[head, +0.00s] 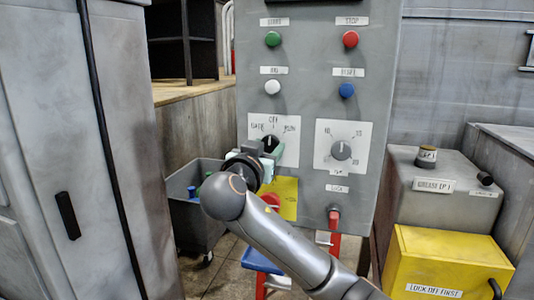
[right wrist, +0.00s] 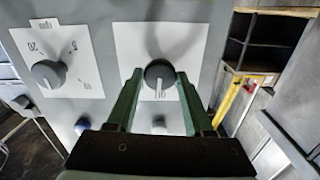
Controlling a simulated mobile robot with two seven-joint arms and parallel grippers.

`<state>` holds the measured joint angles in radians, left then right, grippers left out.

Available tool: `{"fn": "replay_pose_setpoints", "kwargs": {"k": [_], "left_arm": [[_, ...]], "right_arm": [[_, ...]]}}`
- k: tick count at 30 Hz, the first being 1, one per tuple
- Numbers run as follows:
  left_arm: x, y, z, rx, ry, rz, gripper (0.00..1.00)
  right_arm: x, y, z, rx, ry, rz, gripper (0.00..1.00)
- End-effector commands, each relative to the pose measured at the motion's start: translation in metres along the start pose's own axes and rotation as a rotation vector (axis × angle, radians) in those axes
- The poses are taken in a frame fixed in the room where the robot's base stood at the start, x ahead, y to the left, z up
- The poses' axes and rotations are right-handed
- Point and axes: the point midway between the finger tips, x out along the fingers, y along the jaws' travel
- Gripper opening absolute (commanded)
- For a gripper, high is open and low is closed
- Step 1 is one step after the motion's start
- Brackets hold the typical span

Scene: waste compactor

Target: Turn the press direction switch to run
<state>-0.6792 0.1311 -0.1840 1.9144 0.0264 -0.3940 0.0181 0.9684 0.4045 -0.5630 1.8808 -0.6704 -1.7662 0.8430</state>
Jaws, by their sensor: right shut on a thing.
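The press direction switch (head: 269,142) is a dark round knob on a white plate on the grey control panel. The plate is labelled OFF at the top and RUN at the upper right; the left label is hard to read. My right gripper (head: 270,152) is at the switch and partly covers it in the head view. In the right wrist view the knob (right wrist: 158,73) sits between the two green fingers, which are closed on its sides. Its pointer seems to face roughly OFF, though the gripper hides part of it. My left gripper is not in view.
Green (head: 273,39), red (head: 351,39), white (head: 272,87) and blue (head: 347,90) buttons are above. A numbered dial (head: 341,150) is to the right of the switch. A grey bin (head: 196,228) stands lower left, and a yellow box (head: 446,262) lower right.

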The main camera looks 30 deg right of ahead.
Motion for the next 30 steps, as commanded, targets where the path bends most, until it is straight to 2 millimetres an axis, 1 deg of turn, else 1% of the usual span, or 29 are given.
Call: {"fn": "replay_pose_setpoints", "kwargs": {"k": [1,7,11,13,15,20,26,30], "left_arm": [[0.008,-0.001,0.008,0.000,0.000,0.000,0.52],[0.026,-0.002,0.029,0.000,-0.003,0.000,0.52],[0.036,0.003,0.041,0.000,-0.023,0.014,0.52],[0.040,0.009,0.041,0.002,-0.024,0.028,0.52],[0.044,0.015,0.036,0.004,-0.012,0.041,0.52],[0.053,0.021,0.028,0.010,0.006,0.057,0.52],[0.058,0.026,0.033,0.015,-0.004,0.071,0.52],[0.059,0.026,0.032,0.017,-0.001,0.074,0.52]], "right_arm": [[-0.001,0.000,0.006,0.033,-0.004,-0.001,0.00],[-0.001,0.000,0.008,0.190,-0.005,-0.001,0.00],[-0.001,-0.001,0.008,0.309,-0.005,-0.002,0.00],[-0.001,-0.001,0.007,0.373,-0.006,-0.001,0.00],[-0.001,-0.001,0.007,0.434,-0.006,-0.001,0.00],[-0.001,0.000,0.005,0.563,-0.006,0.000,0.00],[0.000,0.000,0.004,0.690,-0.004,0.001,0.00],[0.000,0.000,0.003,0.750,-0.004,0.001,0.00]]}}
